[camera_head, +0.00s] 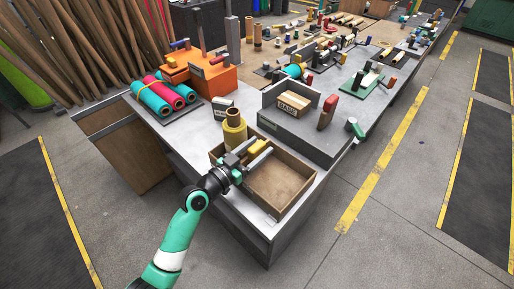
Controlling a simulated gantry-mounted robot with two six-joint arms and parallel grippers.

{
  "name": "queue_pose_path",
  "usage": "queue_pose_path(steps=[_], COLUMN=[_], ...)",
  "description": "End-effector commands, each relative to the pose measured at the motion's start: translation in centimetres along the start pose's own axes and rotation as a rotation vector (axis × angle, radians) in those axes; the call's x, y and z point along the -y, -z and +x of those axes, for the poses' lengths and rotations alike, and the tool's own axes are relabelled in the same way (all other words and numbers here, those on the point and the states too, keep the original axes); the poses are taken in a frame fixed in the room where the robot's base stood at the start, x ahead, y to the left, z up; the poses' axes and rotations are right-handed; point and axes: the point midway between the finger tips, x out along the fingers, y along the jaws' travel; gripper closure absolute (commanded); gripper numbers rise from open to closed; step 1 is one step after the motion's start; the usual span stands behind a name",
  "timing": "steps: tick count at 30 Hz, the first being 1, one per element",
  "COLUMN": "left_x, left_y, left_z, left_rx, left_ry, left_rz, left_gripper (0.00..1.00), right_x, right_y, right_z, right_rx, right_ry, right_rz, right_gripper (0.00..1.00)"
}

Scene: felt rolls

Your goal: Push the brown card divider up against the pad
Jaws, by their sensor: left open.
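My left gripper (256,154) reaches in from the lower left over the left part of an open, brown wooden tray (292,207). It is open. A small yellow block (259,146), possibly the pad, shows right at its fingers; I cannot tell whether they touch it. I cannot make out the brown card divider for certain; the gripper hides part of the tray's left side. The right part of the tray floor looks bare. My right gripper is not in view.
A yellow roll on a brown core (234,130) stands at the tray's left edge. Behind the tray is a grey box (302,134) with a labelled carton (293,102) and a red-brown piece (327,112). Teal and red rolls (151,97) lie at the left beside an orange stand (208,77).

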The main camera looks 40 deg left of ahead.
Motion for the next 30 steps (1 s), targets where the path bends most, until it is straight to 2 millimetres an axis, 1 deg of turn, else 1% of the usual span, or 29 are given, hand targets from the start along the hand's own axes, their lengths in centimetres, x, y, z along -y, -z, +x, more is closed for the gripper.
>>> queue_pose_path(steps=[2,5,8,15,19,21,24,30], left_x=[0.0,0.0,0.1,0.1,0.1,0.0,0.0,0.0], left_y=[0.0,0.1,0.1,0.0,-0.1,0.0,0.0,0.0], left_z=[-0.1,-0.8,-2.6,-8.3,-10.5,-11.2,-11.6,-11.6], left_rx=[0.0,0.0,0.0,0.001,0.001,0.001,0.0,0.0], left_ry=[0.0,0.001,0.003,0.003,0.003,0.001,0.001,0.0], left_rz=[0.0,-0.001,-0.001,-0.002,-0.001,0.0,0.0,0.0], left_gripper=[0.35,0.35,0.35,0.35,0.35,0.35,0.35,0.35], right_x=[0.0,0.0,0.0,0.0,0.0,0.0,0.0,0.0], right_y=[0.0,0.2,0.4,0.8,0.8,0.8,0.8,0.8], right_z=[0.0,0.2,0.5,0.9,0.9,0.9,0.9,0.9], right_rx=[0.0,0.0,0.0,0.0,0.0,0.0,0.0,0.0], right_ry=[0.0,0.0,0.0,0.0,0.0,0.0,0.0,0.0], right_rz=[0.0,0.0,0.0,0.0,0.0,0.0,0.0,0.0], right_gripper=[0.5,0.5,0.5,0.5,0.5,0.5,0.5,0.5])
